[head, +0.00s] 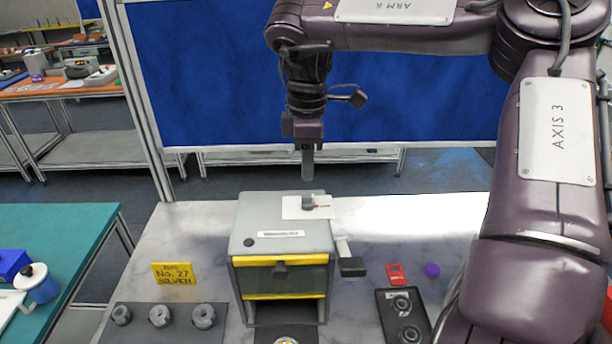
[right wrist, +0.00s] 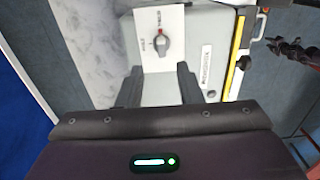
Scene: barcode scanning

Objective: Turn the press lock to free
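The press (head: 283,270) is a grey box with yellow edges on the table. On its top is a white plate (head: 293,211) with a small grey lock knob (head: 308,202). In the right wrist view the knob (right wrist: 163,43) is dark grey with a red mark toward the top of the picture; the small lettering on the plate is not readable. My right gripper (head: 307,178) points down, above the press top. Its two fingers (right wrist: 159,84) are apart with nothing between them, and the knob lies beyond their tips, untouched. My left gripper is not in view.
A black lever (head: 353,267) sticks out at the press's right side.

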